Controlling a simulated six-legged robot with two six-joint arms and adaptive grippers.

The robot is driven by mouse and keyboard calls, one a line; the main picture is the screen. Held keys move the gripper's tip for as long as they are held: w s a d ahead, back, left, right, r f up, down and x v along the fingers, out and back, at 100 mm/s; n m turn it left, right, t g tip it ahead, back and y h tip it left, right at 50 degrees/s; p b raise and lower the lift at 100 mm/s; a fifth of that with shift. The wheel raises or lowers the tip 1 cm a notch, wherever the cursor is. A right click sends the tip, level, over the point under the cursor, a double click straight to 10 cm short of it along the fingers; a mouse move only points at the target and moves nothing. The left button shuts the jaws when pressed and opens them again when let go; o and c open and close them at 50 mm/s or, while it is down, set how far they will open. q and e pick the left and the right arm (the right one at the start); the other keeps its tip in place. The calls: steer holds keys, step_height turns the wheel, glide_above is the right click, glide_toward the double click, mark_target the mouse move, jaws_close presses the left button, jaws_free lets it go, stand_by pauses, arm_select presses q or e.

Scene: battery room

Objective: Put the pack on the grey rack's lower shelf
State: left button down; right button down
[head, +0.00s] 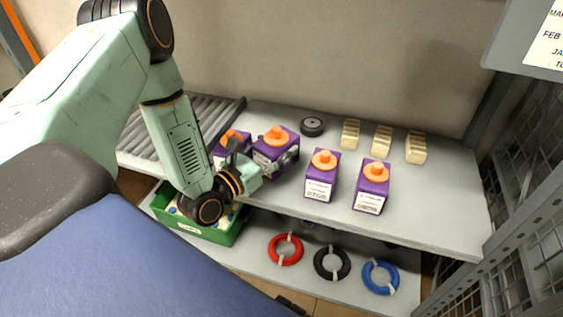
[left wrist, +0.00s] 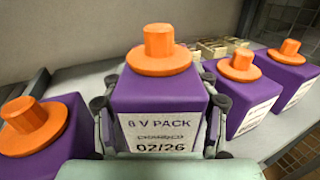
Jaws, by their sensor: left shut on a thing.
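My left gripper (head: 272,166) is shut on a purple pack (head: 275,146) with an orange knob, at the upper grey shelf (head: 260,201). In the left wrist view, this pack (left wrist: 160,97) stands upright between the fingers, its label reading "6 V PACK", "CHARGED", "02/26". I cannot tell whether its base touches the shelf. Another purple pack (head: 218,156) is to its left, partly hidden by my arm. Two more packs, one (head: 318,186) nearer and one (head: 370,199) farther right, stand on the upper shelf. The lower shelf (head: 255,257) shows below. My right gripper is not in view.
The lower shelf holds a green bin (head: 224,234) and red (head: 285,249), black (head: 331,262) and blue (head: 380,277) coils. Some bare room lies between bin and red coil. A black wheel (head: 312,126) and pale blocks (head: 382,138) sit behind. Mesh (head: 480,265) stands right.

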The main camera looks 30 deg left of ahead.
arm_select(q)
steer(key=shift+s+a+f, duration=0.1)
steer(key=f+b, duration=0.1)
steer(key=f, duration=0.2)
steer(key=shift+w+f+b, duration=0.2)
steer(key=shift+f+b, duration=0.1)
steer(key=shift+b, duration=0.05)
steer(key=shift+s+r, duration=0.15)
steer(key=shift+r, duration=0.05)
steer(key=shift+f, duration=0.2)
steer(key=c, duration=0.7)
jaws_free()
steer(key=shift+o, duration=0.2)
steer(key=shift+r, duration=0.1)
